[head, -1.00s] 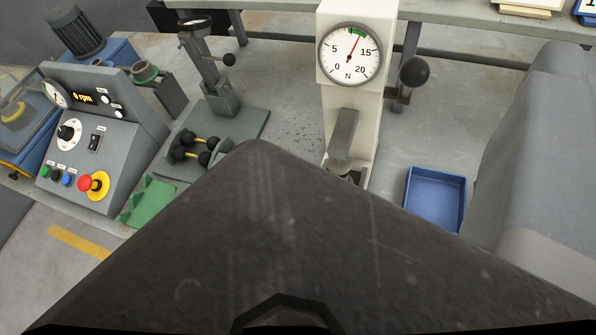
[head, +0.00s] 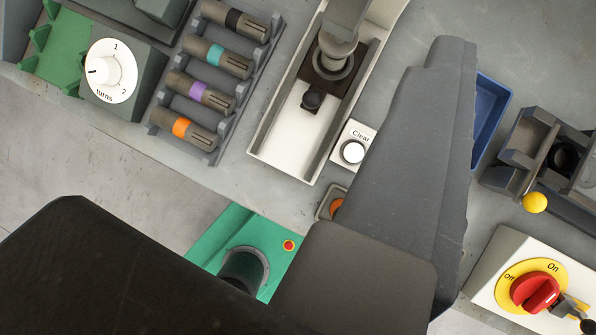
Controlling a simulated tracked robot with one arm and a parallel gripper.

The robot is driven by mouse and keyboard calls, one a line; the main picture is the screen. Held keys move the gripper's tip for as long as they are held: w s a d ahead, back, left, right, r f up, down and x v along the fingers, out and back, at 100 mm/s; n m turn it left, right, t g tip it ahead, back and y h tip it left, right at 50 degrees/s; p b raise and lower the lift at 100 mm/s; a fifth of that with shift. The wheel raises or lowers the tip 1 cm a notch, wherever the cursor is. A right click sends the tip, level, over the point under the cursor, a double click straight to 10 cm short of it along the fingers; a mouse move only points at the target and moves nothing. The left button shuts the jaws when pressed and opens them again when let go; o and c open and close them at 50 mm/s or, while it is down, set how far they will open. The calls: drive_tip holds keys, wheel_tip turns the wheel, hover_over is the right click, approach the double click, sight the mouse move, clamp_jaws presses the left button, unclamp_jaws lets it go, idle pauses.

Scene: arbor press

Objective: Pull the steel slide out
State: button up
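The steel slide appears to be the dark plate (head: 312,77) lying in the white channel of the press (head: 282,147), at the upper middle. A small black knob (head: 312,98) stands at its near end. A round metal part sits on the plate, under the press's grey ram (head: 345,18). A grey tapering part, which looks like my gripper (head: 448,52), reaches up the picture to the right of the channel. It appears apart from the slide and knob. Its fingers are not distinct, so I cannot tell its opening.
A Clear button (head: 353,151) sits right of the channel. A rack of banded cylinders (head: 205,95) and a turns dial (head: 105,72) stand left. A blue tray (head: 490,118), yellow-knobbed fixture (head: 535,202) and red On/Off switch (head: 535,292) lie right. My dark arm covers the lower left.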

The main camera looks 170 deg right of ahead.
drive_tip(key=w+a+f+n+g+p, duration=0.1)
drive_tip(key=a+f+n+g+p, duration=0.4)
drive_tip(key=f, duration=0.5)
drive_tip(key=n+g+h+p, duration=0.2)
drive_tip(key=n, duration=0.1)
approach(311, 97)
drive_tip(key=x, duration=0.9)
drive_tip(key=shift+w+f, duration=0.1)
drive_tip(key=shift+f, duration=0.2)
drive_tip(key=shift+r, duration=0.1)
clamp_jaws()
